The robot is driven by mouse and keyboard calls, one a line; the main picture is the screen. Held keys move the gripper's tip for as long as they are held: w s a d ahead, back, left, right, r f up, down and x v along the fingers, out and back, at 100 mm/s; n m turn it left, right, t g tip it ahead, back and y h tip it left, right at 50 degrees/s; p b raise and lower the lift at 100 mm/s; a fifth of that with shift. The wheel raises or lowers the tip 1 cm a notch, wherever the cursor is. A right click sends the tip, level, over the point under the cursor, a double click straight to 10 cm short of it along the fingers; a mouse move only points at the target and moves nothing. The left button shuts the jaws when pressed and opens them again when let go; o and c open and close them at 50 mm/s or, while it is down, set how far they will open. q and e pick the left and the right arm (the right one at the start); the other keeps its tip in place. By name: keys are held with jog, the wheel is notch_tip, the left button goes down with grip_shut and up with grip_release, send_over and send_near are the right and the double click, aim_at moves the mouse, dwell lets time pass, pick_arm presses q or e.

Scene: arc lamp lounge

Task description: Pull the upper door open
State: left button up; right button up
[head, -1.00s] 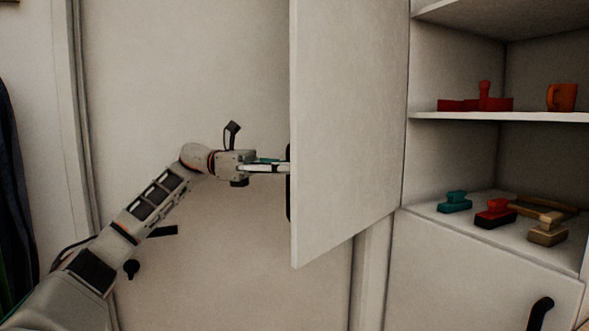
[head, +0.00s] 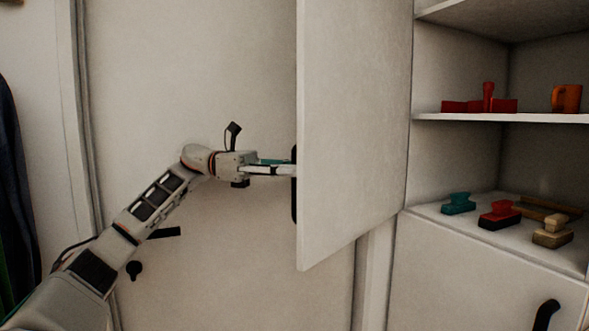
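The upper door (head: 355,130) is a pale panel standing swung out from the cabinet, with its hinge side by the shelves. Its dark handle (head: 294,205) shows at the door's left edge, mostly hidden behind the door. My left gripper (head: 288,168) reaches in from the left at handle height. Its fingertips meet the handle at the door edge, where the handle and door partly hide them, so I cannot tell how firmly they close on it. My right gripper is out of view.
The open cabinet shows a shelf (head: 540,118) with red items and an orange mug (head: 566,98). Below are a teal stamp (head: 458,203), a red stamp (head: 499,215) and a tan stamp (head: 552,232). A lower door (head: 470,270) with a black handle (head: 545,314) is closed.

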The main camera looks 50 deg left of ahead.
pick_arm(q)
jog(key=shift+r, duration=0.1)
jog(key=shift+r, duration=4.9)
